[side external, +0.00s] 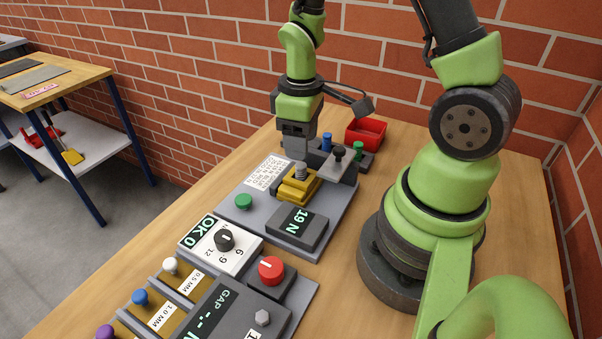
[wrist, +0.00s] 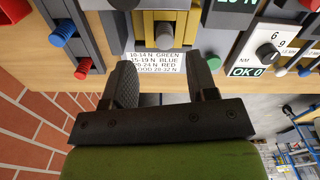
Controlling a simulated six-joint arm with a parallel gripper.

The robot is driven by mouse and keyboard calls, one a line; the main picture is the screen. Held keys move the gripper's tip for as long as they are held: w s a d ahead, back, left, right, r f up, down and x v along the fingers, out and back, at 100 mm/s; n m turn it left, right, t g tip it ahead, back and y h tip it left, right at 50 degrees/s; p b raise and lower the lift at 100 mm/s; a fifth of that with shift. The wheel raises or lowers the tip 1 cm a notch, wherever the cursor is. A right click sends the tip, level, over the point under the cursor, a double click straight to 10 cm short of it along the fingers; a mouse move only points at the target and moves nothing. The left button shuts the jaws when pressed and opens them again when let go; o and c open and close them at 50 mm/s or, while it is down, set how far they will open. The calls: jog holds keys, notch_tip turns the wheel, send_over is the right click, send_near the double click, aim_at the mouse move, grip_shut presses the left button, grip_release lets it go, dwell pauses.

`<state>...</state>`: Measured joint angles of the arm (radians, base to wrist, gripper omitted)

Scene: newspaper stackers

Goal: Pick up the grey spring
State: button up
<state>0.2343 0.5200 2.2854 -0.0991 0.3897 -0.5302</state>
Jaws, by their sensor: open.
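In the wrist view, a grey round end (wrist: 165,43) that looks like the spring shows in front of the yellow part (wrist: 165,18). My gripper (side external: 296,150) is close behind and above the spring in the side view. In the wrist view, my gripper (wrist: 163,65) has its two fingers wide apart with nothing between them. The grey end lies just beyond the fingertips, roughly in line with the gap. I cannot tell the exact distance.
A dark rack holds a blue cylinder (side external: 326,142) and a green one (side external: 358,150); a red one (wrist: 84,65) shows in the wrist view. The red bin (side external: 366,132) is behind. A "19 N" display (side external: 298,226) is in front.

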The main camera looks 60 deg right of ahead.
aim_at(301, 165)
jog(key=f, duration=0.4)
jog(key=shift+s+a, duration=0.15)
jog(key=shift+a, duration=0.1)
jog(key=shift+f, duration=0.7)
jog(key=shift+c, duration=0.3)
grip_shut()
